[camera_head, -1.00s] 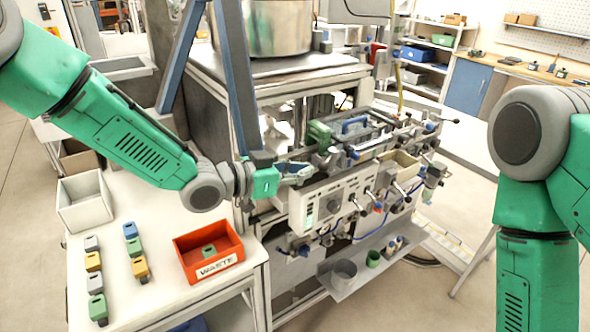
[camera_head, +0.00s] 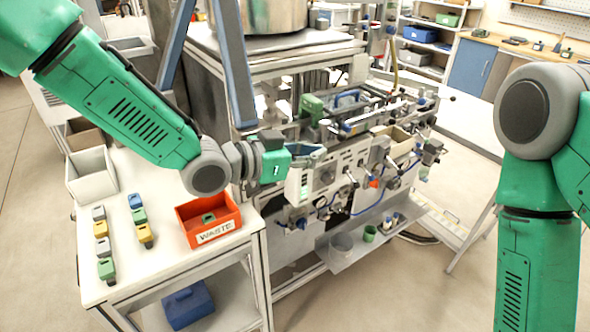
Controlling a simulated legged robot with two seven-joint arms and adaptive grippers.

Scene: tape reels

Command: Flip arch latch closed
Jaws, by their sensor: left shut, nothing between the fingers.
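My left gripper (camera_head: 312,158) is at the front left end of the machine (camera_head: 330,172), close to its white control panel. It is shut with nothing seen in it. A blue arch-shaped handle (camera_head: 347,97) stands on top of the machine, behind and to the right of the gripper; I cannot tell whether it is the arch latch. A green block-shaped part (camera_head: 312,106) sits on the machine to the left of the blue handle. My right arm shows at the right edge, but its gripper is out of view.
A white table (camera_head: 150,265) at the left holds a red-orange WASTE bin (camera_head: 209,232), a white bin (camera_head: 92,174) and several small coloured blocks (camera_head: 106,268). A tray shelf (camera_head: 340,263) juts out below the machine.

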